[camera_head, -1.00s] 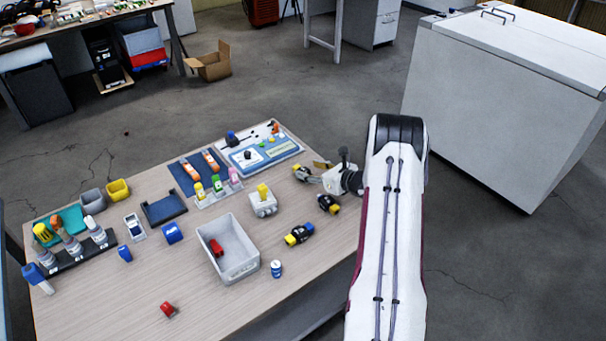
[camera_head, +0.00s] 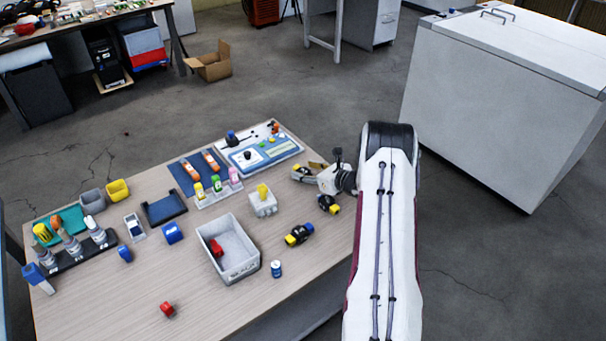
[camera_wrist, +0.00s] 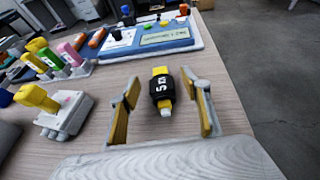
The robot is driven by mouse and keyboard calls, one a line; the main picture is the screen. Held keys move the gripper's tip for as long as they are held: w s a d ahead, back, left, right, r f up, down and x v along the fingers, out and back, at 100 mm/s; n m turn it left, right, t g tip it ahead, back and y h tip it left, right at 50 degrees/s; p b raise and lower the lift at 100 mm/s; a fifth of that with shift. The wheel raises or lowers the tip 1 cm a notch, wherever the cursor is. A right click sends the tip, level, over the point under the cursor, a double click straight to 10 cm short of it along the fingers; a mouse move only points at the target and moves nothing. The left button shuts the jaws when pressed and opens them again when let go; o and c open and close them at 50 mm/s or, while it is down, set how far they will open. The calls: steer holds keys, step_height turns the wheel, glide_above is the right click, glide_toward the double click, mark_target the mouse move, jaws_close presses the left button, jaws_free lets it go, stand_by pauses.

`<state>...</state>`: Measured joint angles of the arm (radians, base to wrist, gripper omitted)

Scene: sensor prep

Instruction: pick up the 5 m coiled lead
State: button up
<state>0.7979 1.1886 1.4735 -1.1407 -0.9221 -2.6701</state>
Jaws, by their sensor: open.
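The coiled lead (camera_wrist: 161,90) is black with a yellow end and a pale tip, and its label appears to read 5 M. It lies on the table between the two fingers of my gripper (camera_wrist: 160,82) in the wrist view. The fingers are open, with gaps on both sides of the lead. In the head view the lead (camera_head: 299,172) shows at the table's right side, partly hidden by my gripper (camera_head: 312,176).
Two similar black and yellow coils (camera_head: 328,204) (camera_head: 299,235) lie nearer the front. A white device with a yellow knob (camera_wrist: 65,112) stands left of my gripper. A blue and white panel (camera_wrist: 150,38) lies beyond the lead. A grey bin (camera_head: 240,270) stands mid-table.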

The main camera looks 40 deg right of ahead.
mark_target(301, 168)
steer(key=shift+w, duration=0.1)
steer(key=shift+x, duration=2.5)
steer(key=c, duration=1.3)
